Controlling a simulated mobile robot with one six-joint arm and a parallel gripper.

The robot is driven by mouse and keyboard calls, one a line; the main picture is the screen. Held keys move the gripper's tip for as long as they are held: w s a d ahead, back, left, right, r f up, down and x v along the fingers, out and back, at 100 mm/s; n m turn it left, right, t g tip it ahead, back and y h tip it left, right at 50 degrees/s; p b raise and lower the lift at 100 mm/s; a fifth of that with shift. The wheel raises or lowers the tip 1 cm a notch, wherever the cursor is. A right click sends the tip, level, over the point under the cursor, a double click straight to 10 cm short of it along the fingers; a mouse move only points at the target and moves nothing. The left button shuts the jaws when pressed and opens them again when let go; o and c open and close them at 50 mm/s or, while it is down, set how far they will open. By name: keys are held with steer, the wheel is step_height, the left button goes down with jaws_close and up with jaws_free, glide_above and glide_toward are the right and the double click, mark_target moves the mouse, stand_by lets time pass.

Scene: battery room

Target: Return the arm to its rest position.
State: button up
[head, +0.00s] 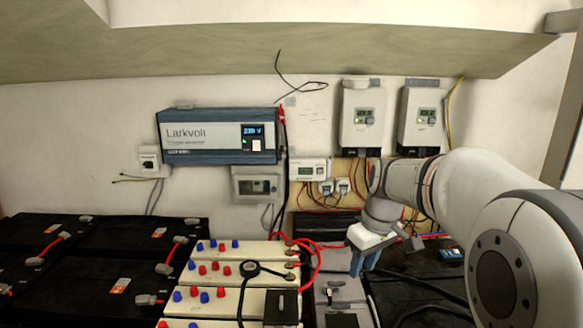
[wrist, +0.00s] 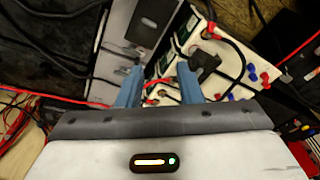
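My arm reaches in from the right in the head view, with my gripper (head: 366,258) low in front of the wall, near the grey boxes beside the cream battery blocks. In the wrist view, the two blue fingers of my gripper (wrist: 157,90) stand well apart with nothing between them. The gripper is open and empty. Grey casing and cream blocks with red and blue caps show beyond the fingers.
Cream battery blocks (head: 203,268) with cables stand left of the gripper, and black batteries (head: 85,275) fill the left. An inverter (head: 219,136) and two controllers (head: 361,118) (head: 420,118) hang on the wall. A sloped ceiling (head: 270,50) hangs above. Red cables (head: 317,262) loop close to the gripper.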

steer(key=s+m+t+h+p, duration=0.1)
steer(key=s+m+p, duration=0.3)
steer(key=s, duration=1.6)
steer(key=f+m, duration=0.1)
steer(key=m, duration=0.1)
steer(key=shift+m, duration=0.3)
steer(key=shift+s+a, duration=0.1)
steer(key=shift+c, duration=0.4)
